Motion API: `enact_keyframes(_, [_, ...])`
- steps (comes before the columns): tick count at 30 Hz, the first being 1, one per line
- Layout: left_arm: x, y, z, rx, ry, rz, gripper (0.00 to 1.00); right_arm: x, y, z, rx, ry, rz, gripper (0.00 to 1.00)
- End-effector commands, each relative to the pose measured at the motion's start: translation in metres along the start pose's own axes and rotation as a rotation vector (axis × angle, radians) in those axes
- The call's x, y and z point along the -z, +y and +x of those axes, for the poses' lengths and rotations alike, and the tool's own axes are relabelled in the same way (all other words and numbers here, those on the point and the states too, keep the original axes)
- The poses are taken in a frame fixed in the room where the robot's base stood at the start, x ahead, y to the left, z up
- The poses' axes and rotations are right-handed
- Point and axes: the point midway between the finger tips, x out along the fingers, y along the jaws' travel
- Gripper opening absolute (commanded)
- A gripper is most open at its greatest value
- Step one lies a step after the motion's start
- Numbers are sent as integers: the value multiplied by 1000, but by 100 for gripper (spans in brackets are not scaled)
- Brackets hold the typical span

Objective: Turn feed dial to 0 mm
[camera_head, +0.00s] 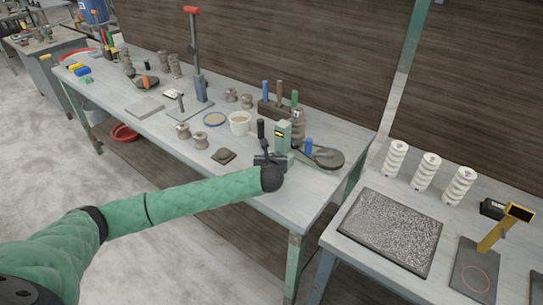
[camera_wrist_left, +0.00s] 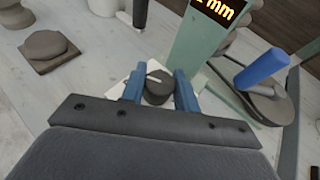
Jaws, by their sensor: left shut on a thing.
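The feed dial (camera_wrist_left: 158,86) is a dark round knob with a white pointer line, low on the front of a pale green machine. My left gripper (camera_wrist_left: 158,92) has its two blue fingers on either side of the dial and is shut on it. The machine's green post (camera_head: 283,136) carries a small display (camera_wrist_left: 219,10) with yellow characters. "mm" is readable there, but the figure before it is cut off by the top edge. In the head view my left gripper (camera_head: 269,161) reaches the machine's base and hides the dial. My right gripper is not in view.
A dark round plate (camera_head: 328,160) with a blue handle (camera_head: 309,146) is at the machine's right. A small dark block (camera_head: 223,156), a white mug (camera_head: 239,123) and a tool rack (camera_head: 272,109) stand nearby.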

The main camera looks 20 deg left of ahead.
Motion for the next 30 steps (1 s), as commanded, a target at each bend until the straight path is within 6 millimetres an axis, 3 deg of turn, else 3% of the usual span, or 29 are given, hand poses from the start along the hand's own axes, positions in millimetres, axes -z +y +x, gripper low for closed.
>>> enact_keyframes(7, [-1,0,0,-1,-1,0,8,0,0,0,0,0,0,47])
enact_keyframes(8, [-1,0,0,-1,-1,0,34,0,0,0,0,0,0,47])
enact_keyframes(11, [-1,0,0,0,-1,0,52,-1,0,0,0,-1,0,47])
enact_keyframes(30, [1,-1,0,5,0,2,52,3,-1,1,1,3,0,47])
